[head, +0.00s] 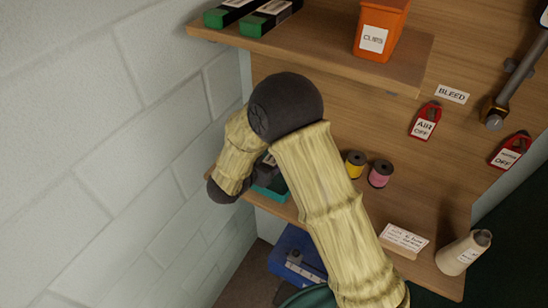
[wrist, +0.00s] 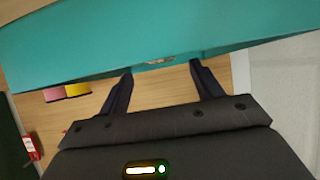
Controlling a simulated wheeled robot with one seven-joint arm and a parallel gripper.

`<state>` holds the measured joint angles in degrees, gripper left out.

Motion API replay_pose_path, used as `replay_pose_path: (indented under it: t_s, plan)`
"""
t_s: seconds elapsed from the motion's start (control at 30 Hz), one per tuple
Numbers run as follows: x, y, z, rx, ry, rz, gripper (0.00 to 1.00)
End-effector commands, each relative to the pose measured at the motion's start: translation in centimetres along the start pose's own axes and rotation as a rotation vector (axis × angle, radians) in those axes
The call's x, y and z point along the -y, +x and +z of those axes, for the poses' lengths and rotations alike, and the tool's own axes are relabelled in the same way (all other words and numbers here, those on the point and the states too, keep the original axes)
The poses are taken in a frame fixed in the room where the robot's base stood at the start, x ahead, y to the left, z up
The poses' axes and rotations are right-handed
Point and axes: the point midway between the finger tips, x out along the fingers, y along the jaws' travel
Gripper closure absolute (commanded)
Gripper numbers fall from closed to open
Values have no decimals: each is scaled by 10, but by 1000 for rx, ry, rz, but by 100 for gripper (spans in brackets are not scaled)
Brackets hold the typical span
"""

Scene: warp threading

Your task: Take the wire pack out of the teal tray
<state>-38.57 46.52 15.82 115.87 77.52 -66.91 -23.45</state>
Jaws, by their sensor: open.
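The teal tray (head: 272,193) sits on the lower wooden shelf in the head view, mostly hidden behind my arm. In the wrist view the tray (wrist: 70,55) fills the top of the picture as a broad teal wall. My gripper (wrist: 161,68) is open, its two dark fingers apart and pointing at this wall, with nothing seen between them. The fingertips are close to the tray's edge; I cannot tell whether they touch. A small greyish patch shows on the tray's edge between the fingertips, too small to identify. I cannot make out the wire pack.
A yellow spool (head: 355,163) and a pink spool (head: 380,173) stand right of the tray. A pale cone (head: 463,252) and a label card (head: 404,238) are farther right. An upper shelf (head: 320,58) with an orange bin (head: 381,28) overhangs. A block wall (head: 95,130) bounds the left.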

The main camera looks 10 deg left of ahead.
Motion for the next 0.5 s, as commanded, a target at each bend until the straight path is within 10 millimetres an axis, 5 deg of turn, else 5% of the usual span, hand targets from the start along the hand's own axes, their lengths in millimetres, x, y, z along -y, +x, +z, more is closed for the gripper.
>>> replay_pose_path:
  t_s: [0.23, 0.5]
  plan:
    - [1, 6, -1, 1, -2, 0, 35]
    - [2, 37, 0, 2, -3, -1, 35]
